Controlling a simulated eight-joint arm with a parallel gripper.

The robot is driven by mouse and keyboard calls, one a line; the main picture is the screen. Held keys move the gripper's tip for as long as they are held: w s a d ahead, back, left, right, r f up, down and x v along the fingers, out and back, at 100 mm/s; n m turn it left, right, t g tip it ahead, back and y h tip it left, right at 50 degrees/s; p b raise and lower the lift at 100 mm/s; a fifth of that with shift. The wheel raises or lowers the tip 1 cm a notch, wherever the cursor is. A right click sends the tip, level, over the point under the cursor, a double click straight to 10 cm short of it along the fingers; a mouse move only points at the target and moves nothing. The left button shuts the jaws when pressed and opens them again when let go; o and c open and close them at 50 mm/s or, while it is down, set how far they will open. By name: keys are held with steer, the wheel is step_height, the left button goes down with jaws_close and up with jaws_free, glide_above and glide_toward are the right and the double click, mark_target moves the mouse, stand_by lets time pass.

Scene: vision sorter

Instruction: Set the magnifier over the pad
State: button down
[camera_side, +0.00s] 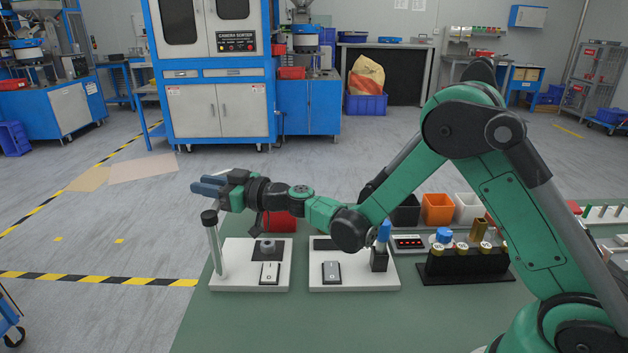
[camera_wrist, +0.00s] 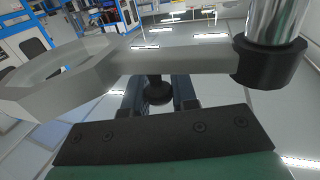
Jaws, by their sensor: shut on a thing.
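In the wrist view the magnifier shows as a grey ring (camera_wrist: 58,72) on a flat arm running to a black collar (camera_wrist: 268,62) around a shiny post (camera_wrist: 275,20). My gripper (camera_wrist: 158,98) is shut on the dark knob (camera_wrist: 158,88) beneath the magnifier's arm. In the side view my gripper (camera_side: 205,187) is above the black-topped end of the post (camera_side: 215,245), at the left of a white base. The magnifier's ring cannot be made out in this view. The black pad (camera_side: 285,255) lies on the same base, right of the post, with a small dark part on it.
A light switch-like box (camera_side: 270,273) sits in front of the pad. A second white base (camera_side: 380,283) to the right carries a grey box and a blue-topped part. A black rack (camera_side: 465,275) and coloured bins (camera_side: 438,209) stand further right.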

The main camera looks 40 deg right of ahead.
steer(key=m+h, duration=0.1)
steer(key=h, duration=0.1)
steer(key=s+d+m+t+h, duration=0.1)
steer(key=m+h, duration=0.1)
steer(key=s+m+t+h, duration=0.1)
steer(key=h, duration=0.2)
steer(key=shift+d+m, duration=0.25)
steer(key=shift+m, duration=0.15)
steer(key=shift+s+d+m+g+h, duration=0.15)
steer(key=shift+s+m+h, duration=0.15)
steer(key=shift+m+h, duration=0.65)
steer(key=shift+s+d+m+g+h, duration=0.25)
steer(key=shift+m+h, duration=0.25)
steer(key=shift+h, duration=0.9)
steer(key=shift+s+d+m+g+h, duration=0.1)
steer(key=shift+s+m+h, duration=0.25)
steer(key=shift+m+h, duration=0.6)
steer(key=shift+s+h, duration=0.1)
steer(key=shift+h, duration=0.4)
steer(key=c, duration=0.7)
jaws_free()
steer(key=v, duration=0.5)
steer(key=shift+s, duration=0.3)
steer(key=shift+r, duration=0.2)
